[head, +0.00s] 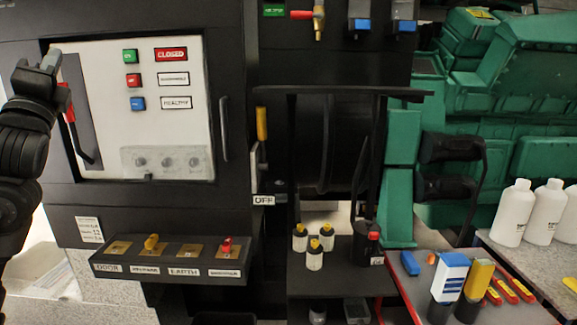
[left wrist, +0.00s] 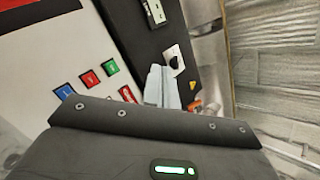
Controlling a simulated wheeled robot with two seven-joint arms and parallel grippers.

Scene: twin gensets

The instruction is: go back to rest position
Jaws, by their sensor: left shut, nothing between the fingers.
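My left gripper (head: 50,62) is at the upper left in the head view, in front of the left edge of the control panel (head: 180,122). Its fingers are together with nothing between them. In the left wrist view the gripper's grey fingers (left wrist: 162,88) show beyond the dark wrist housing, beside the panel's red, blue and green buttons. Just below the gripper in the head view is a red-and-black handle (head: 80,135) on the panel. I cannot tell whether the gripper touches the panel. My right gripper is not in view.
A key shelf (head: 170,262) with yellow and red keys juts out below the panel. A dark stand (head: 335,265) holds several small bottles. Green machinery (head: 510,110) fills the right. White bottles (head: 513,212) and tools stand on tables at the lower right.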

